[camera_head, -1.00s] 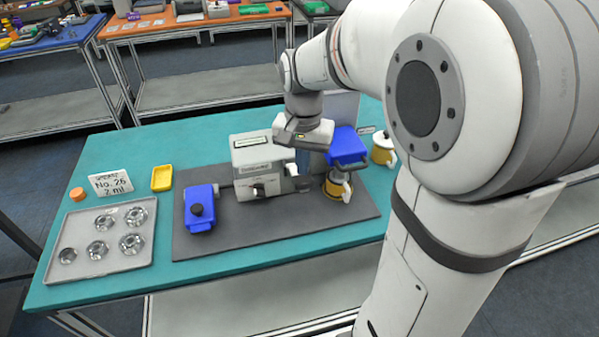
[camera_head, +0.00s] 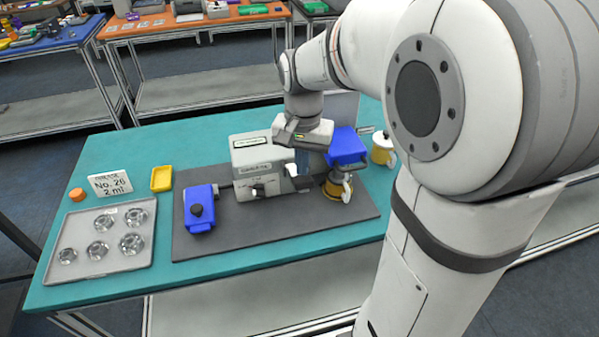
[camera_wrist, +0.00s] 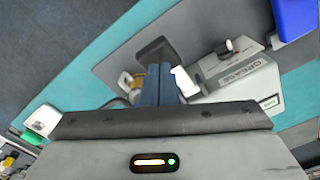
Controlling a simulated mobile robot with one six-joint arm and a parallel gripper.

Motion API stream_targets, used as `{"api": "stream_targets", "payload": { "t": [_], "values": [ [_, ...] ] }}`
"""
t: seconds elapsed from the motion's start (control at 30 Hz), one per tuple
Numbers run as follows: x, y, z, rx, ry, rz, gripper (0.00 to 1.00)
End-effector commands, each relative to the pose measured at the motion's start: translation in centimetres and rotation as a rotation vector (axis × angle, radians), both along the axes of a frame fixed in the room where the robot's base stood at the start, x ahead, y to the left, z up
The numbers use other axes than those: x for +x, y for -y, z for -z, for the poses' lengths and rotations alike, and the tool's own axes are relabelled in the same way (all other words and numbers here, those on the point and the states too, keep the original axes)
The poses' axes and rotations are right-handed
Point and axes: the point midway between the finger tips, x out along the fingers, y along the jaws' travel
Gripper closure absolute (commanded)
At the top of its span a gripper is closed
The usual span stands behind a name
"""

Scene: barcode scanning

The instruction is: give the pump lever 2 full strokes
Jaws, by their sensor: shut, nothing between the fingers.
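The grey-white dispensing machine (camera_head: 262,165) stands on a dark mat, with a blue block (camera_head: 346,147) at its right side. A small white piece (camera_head: 292,170) shows at the machine's right end; it may be the lever's tip, but I cannot tell. A white piece also shows in the wrist view (camera_wrist: 185,81), just right of my fingers. My gripper (camera_wrist: 160,72) is shut and empty, with its two dark fingers together. In the head view my wrist hangs over the machine's right end. Whether the fingers touch the lever is unclear.
A yellow cup (camera_head: 335,189) stands under the blue block, and a yellow pot with a white lid (camera_head: 383,148) behind it. A blue unit (camera_head: 200,209) sits left on the mat (camera_head: 270,224). A grey tray (camera_head: 75,268), card (camera_head: 110,184) and yellow dish (camera_head: 162,179) lie further left.

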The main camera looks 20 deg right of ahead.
Motion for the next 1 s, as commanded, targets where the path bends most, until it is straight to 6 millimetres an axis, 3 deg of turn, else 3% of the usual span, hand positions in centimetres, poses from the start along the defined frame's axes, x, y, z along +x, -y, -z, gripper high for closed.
{"api": "stream_targets", "payload": {
  "t": [0.43,1.0],
  "values": [
    [0.0,0.0,0.4,0.0,0.0,-0.001,1.0],
    [0.0,0.0,5.0,0.0,0.0,-0.001,1.0]
  ]
}}
